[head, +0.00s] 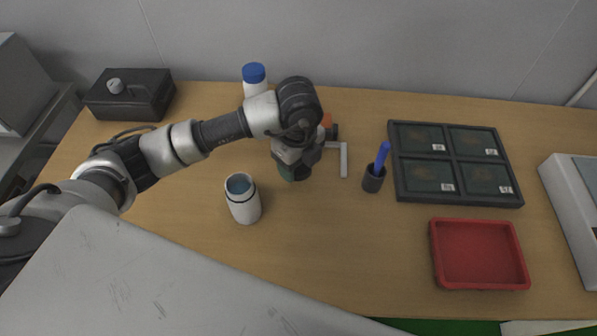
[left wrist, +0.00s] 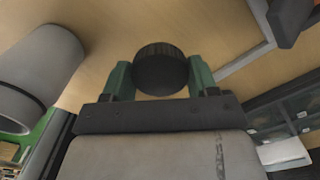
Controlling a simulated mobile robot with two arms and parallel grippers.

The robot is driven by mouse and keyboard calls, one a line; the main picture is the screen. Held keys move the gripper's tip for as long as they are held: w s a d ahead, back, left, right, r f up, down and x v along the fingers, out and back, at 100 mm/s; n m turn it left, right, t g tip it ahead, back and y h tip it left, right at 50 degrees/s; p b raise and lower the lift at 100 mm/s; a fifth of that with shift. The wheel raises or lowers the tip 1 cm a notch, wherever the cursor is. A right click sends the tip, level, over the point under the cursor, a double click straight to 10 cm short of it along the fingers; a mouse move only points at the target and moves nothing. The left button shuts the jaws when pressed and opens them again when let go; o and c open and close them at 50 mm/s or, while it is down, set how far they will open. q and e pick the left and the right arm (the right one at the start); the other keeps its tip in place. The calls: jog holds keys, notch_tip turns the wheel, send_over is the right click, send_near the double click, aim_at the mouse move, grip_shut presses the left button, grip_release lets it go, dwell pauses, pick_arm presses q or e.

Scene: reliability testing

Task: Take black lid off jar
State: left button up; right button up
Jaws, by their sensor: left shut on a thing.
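The black lid (left wrist: 160,70) is a round dark disc with a ribbed edge. It sits between the two green fingertips of my left gripper (left wrist: 160,80), which is shut on it. In the head view my left gripper (head: 294,172) is low over the table, right of the jar and apart from it. The white jar (head: 243,208) stands upright with its top open and a blue-grey inside showing. It also shows in the left wrist view (left wrist: 40,65), at the left. I cannot tell whether the lid touches the table. My right gripper is not in view.
A blue-capped white bottle (head: 254,76) stands behind my left arm. A dark pen cup (head: 373,180) with a blue pen, a black divided tray (head: 451,162) and a red tray (head: 435,250) are to the right. A black box (head: 130,95) is at back left. The front middle is clear.

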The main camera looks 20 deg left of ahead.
aim_at(298, 175)
pick_arm(q)
jog(key=shift+f, duration=2.05)
jog(key=shift+f, duration=0.1)
jog(key=o, duration=1)
notch_tip(298, 175, up, 12)
jog(key=shift+r, duration=0.15)
jog(key=shift+s, duration=0.1)
